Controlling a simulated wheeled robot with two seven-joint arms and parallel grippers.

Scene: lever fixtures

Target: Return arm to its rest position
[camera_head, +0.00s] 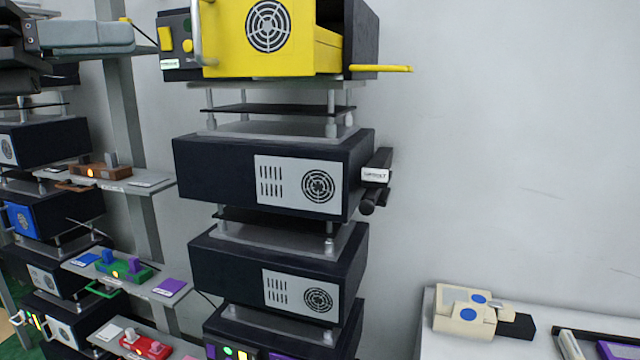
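My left arm's dark grey gripper (24,50) is at the upper left edge, cut off by the frame. It is beside a grey, rounded block (88,36), and I cannot tell whether they touch. The gap between its fingers cannot be made out. My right gripper is not in view. A tall stack of units stands in the middle. Its top yellow unit (268,50) has a silver handle (197,35) on the left and a yellow lever (385,68) sticking out to the right. I cannot tell which part is the arm named in the task.
Black units (225,180) with grey vent panels are stacked below the yellow one. Shelves at left hold a brown fixture (100,171), a green fixture (125,268) and a red fixture (146,345). A white table (428,335) at lower right bears a cream fixture (465,316). The right wall area is clear.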

